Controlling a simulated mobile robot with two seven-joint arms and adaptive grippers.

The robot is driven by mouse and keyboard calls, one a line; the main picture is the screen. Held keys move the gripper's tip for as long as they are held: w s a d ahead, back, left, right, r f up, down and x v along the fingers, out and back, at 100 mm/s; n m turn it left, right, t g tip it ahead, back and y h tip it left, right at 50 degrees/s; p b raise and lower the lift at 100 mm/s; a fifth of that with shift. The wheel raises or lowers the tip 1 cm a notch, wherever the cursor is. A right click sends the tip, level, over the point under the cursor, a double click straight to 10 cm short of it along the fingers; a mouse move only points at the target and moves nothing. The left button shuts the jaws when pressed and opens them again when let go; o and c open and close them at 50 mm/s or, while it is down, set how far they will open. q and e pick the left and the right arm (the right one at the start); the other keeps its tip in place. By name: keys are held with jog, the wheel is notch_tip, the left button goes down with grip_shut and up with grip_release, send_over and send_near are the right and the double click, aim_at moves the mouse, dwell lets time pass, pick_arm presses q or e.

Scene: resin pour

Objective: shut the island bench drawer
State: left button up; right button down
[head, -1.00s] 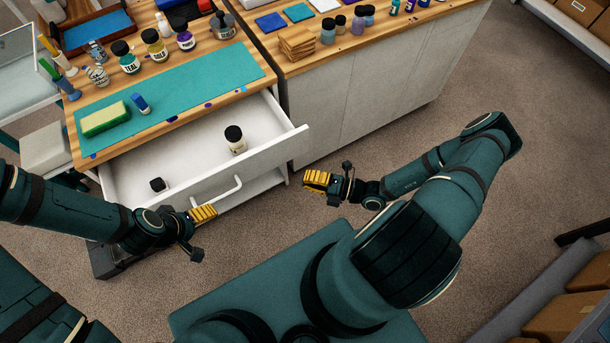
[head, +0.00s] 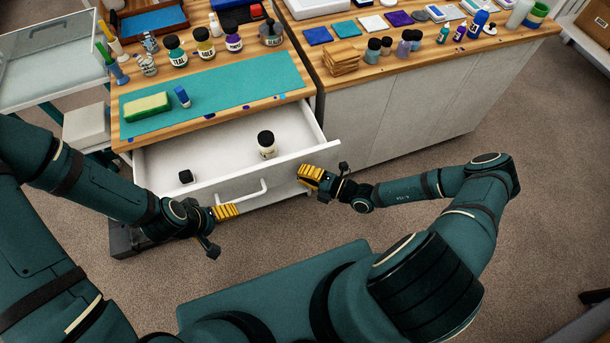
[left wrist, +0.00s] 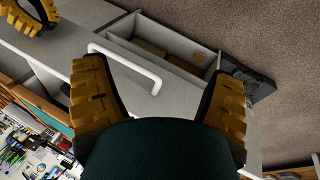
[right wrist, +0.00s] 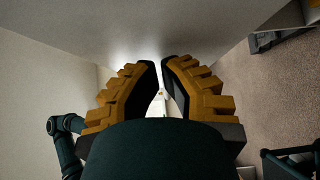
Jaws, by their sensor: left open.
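The island bench drawer (head: 210,187) stands pulled out below the worktop, with its white front and bar handle (head: 243,192) facing me. A white-labelled jar (head: 266,144) and a small dark-topped item (head: 186,177) are inside it. My left gripper (head: 226,211) is open and empty in front of the drawer, just below and left of the handle. In the left wrist view the handle (left wrist: 130,62) lies beyond the spread fingers. My right gripper (head: 310,176) is at the right end of the drawer front, its fingers almost together; whether it touches the front is unclear.
The worktop holds a teal mat (head: 215,92), a sponge (head: 148,107) and several jars. A second bench (head: 420,120) stands to the right, with a wood stack (head: 341,60) on top. A white trolley (head: 45,65) is at left. Carpet is clear at right.

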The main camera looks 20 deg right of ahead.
jog(key=b, duration=0.9)
send_over(284, 135)
jog(key=s, duration=0.1)
jog(key=shift+f, duration=0.1)
jog(key=shift+w, duration=0.4)
pick_arm(q)
notch_tip(284, 135, down, 9)
jog(key=s, duration=0.2)
jog(key=shift+d+g, duration=0.2)
jog(key=shift+g, duration=0.1)
pick_arm(e)
jog(key=shift+r, duration=0.2)
jog(key=shift+w, duration=0.1)
